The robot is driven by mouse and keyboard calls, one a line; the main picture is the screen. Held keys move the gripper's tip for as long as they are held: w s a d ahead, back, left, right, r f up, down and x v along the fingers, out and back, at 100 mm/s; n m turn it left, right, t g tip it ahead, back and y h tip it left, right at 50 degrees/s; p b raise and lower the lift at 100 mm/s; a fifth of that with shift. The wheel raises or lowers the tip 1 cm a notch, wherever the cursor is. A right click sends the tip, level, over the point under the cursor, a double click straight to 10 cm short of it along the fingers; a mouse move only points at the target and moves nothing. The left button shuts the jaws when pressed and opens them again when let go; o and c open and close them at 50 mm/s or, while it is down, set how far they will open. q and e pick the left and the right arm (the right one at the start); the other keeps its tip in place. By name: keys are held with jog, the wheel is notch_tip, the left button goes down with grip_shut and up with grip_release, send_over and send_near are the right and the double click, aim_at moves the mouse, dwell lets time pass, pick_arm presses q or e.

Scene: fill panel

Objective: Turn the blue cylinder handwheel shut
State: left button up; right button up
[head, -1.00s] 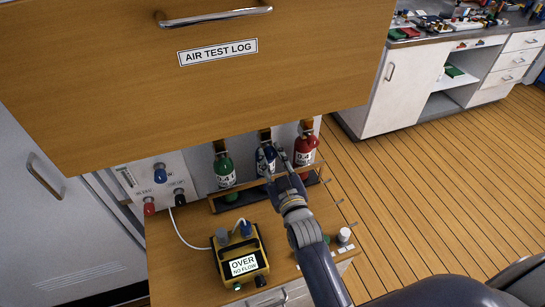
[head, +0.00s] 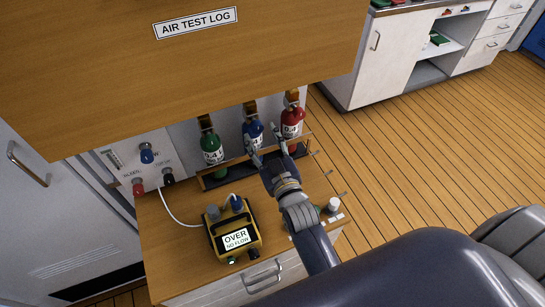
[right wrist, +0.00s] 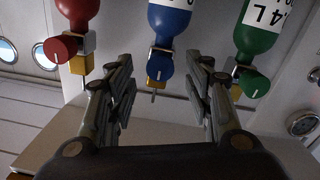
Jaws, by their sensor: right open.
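The blue cylinder (head: 253,131) stands in a rack between a green and a red cylinder, its brass valve up under the cabinet. Its blue handwheel (right wrist: 160,65), with a white mark, shows in the right wrist view, where the cylinders appear upside down. I cannot make out this handwheel in the head view. My right gripper (head: 264,146) is open and empty in front of the blue cylinder. In the right wrist view its fingers (right wrist: 161,88) spread to either side of the blue handwheel, apparently without touching it. My left gripper is not in view.
The green cylinder (head: 212,147) and red cylinder (head: 291,122) stand close on either side. A wooden cabinet (head: 150,75) overhangs the valves. A yellow meter (head: 234,235) reading "OVER NO FLOW" sits on the counter, with a hose to the wall panel (head: 145,165).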

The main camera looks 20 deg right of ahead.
jog(key=s, duration=0.9)
jog(key=s+d+f+g, duration=0.2)
jog(key=s+f+g, duration=0.3)
jog(key=s+g, duration=0.3)
jog(key=s+d+f+g, duration=0.2)
jog(key=s+f+g, duration=0.4)
jog(key=s, duration=0.5)
notch_tip(320, 180, down, 28)
jog(key=s+g+b, duration=0.1)
jog(key=g+b, duration=0.1)
jog(key=b, duration=0.2)
jog(key=s+d+f+g+b, duration=0.1)
jog(key=s+d+f+b, duration=0.1)
jog(key=s+f, duration=1.5)
notch_tip(320, 180, down, 3)
jog(key=shift+d+f+b, duration=0.2)
jog(key=shift+b, duration=0.7)
